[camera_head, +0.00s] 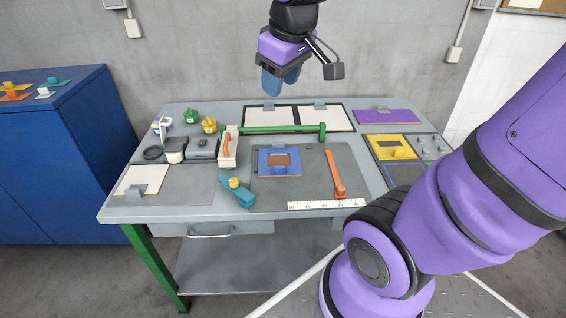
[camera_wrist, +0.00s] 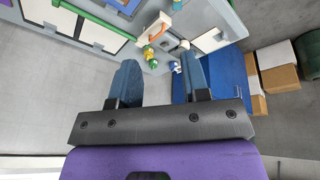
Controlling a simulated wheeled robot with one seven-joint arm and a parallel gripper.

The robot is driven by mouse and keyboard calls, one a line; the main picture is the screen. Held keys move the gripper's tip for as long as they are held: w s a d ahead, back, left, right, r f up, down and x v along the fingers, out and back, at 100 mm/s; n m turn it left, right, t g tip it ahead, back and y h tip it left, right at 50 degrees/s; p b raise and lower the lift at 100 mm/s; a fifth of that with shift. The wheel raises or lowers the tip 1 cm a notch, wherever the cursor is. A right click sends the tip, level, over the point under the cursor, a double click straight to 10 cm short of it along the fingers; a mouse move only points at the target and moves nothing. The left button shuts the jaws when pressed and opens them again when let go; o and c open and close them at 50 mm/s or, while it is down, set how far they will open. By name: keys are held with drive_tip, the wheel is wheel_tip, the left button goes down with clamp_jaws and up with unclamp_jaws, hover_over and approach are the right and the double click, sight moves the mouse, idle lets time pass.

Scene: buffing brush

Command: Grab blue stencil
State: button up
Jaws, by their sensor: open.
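The blue stencil (camera_head: 293,167) is a flat blue plate with a rectangular cutout and a small raised blue tab. It lies on a dark grey mat (camera_head: 262,195) in the middle of the workbench. My gripper (camera_head: 276,84) hangs in the air above and behind the bench's back edge, well apart from the stencil. In the wrist view its two blue fingers (camera_wrist: 162,84) are spread with nothing between them.
Around the stencil lie an orange bar (camera_head: 334,170), a white ruler (camera_head: 325,205), a teal tool (camera_head: 238,193) and a green bar (camera_head: 285,129). A yellow stencil (camera_head: 378,153) and purple plate (camera_head: 388,116) lie right. A blue cabinet (camera_head: 60,165) stands left.

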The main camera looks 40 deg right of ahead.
drive_tip(key=w+d+f+n+g, duration=0.1)
drive_tip(key=w+d+f+n, duration=0.15)
drive_tip(key=w+f, duration=0.4)
drive_tip(key=n+g, duration=0.3)
drive_tip(key=n, duration=0.2)
hover_over(280, 167)
drive_tip(key=a, duration=0.1)
wheel_tip(280, 167, down, 21)
drive_tip(key=shift+n, duration=0.25)
drive_tip(key=f, duration=0.5)
drive_tip(key=shift+w+d+f, duration=0.1)
drive_tip(key=shift+w+f, duration=0.1)
drive_tip(key=shift+f, duration=0.1)
drive_tip(key=f, duration=0.2)
drive_tip(key=d+f, duration=0.1)
drive_tip(key=f, duration=0.1)
drive_tip(key=shift+s, duration=0.1)
drive_tip(key=shift+f, duration=0.7)
clamp_jaws()
